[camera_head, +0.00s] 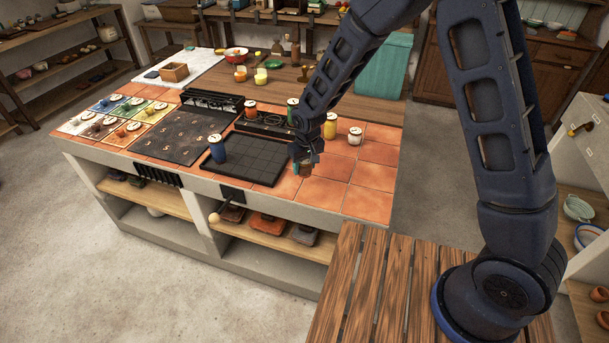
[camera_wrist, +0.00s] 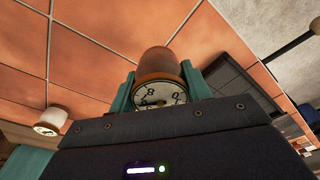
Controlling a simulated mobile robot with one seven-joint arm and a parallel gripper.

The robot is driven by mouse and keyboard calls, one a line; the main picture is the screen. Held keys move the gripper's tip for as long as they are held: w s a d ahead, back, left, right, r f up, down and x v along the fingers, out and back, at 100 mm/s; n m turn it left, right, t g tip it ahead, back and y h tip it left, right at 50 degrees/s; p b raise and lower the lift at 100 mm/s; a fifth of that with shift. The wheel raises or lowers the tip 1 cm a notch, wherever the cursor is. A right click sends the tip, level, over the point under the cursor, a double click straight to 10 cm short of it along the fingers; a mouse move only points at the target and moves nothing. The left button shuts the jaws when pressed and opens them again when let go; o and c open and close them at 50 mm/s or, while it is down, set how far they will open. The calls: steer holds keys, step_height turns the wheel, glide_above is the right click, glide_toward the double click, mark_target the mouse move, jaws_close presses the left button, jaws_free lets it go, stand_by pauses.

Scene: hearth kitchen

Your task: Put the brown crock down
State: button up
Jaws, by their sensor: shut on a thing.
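The brown crock (camera_wrist: 158,62) sits between the two teal fingers of my gripper (camera_wrist: 158,88) in the wrist view; its pale marked lid faces the camera. In the head view my gripper (camera_head: 304,169) is over the orange tiles, just right of the black gridded tray (camera_head: 250,158). The crock is mostly hidden there by the fingers. I cannot tell whether its base touches the tiles. A blue crock (camera_head: 218,150) stands at the tray's left edge.
A yellow crock (camera_head: 330,127) and a white crock (camera_head: 354,137) stand behind my gripper. An orange crock (camera_head: 250,110) and a green crock (camera_head: 292,113) are by a dark rack farther back. Tiles (camera_head: 325,192) to the right and front are bare.

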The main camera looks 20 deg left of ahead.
mark_target(307, 161)
steer(key=shift+f, duration=2.3)
steer(key=o, duration=1.1)
steer(key=shift+f, duration=0.1)
steer(key=shift+o, duration=0.2)
steer(key=r, duration=0.8)
steer(key=s+d+r, duration=0.1)
steer(key=r, duration=0.3)
steer(key=shift+r, duration=0.1)
steer(key=shift+w+d, duration=0.1)
